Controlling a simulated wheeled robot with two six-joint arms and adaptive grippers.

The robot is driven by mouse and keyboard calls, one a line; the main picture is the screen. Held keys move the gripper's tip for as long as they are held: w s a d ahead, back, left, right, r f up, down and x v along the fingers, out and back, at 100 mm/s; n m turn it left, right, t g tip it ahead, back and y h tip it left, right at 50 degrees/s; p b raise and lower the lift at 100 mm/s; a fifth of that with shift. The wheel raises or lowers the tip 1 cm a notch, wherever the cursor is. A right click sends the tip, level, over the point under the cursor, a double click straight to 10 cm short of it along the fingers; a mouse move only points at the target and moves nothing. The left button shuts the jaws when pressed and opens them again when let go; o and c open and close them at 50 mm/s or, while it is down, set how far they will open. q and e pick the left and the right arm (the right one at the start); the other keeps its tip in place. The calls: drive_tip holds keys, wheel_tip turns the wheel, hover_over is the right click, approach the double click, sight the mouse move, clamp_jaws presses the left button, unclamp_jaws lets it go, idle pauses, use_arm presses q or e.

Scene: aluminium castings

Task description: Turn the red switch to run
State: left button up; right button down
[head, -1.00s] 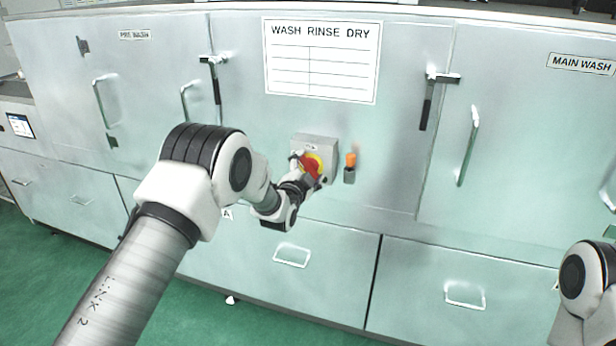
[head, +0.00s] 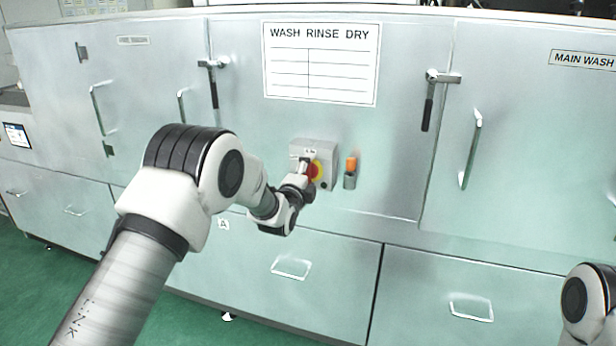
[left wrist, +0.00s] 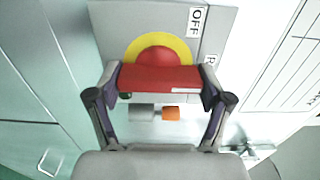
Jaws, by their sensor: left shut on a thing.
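The red switch handle (left wrist: 160,79) sits on a yellow disc (left wrist: 136,50) on a grey box on the machine's front. In the left wrist view it lies level across the picture, with a white mark near its right end. A label "OFF" (left wrist: 195,21) is above right; a partly hidden label starting with "R" (left wrist: 209,62) is close to the handle's right end. My left gripper (left wrist: 160,84) is shut on the handle, one finger at each end. In the head view the gripper (head: 305,176) partly covers the red switch (head: 313,170). My right gripper is out of view.
An orange-topped fitting (head: 350,169) stands just right of the grey switch box (head: 326,152). Door latches (head: 428,100) and bar handles (head: 470,148) stick out from the metal front. A white "WASH RINSE DRY" chart (head: 321,65) is above.

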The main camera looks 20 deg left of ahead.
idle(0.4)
use_arm(q)
drive_tip(key=o, duration=1.1)
drive_tip(key=shift+d, duration=0.1)
drive_tip(key=shift+s, duration=0.15)
drive_tip(key=s, duration=1.1)
drive_tip(key=shift+s+a, duration=0.2)
drive_tip(key=shift+s, duration=0.15)
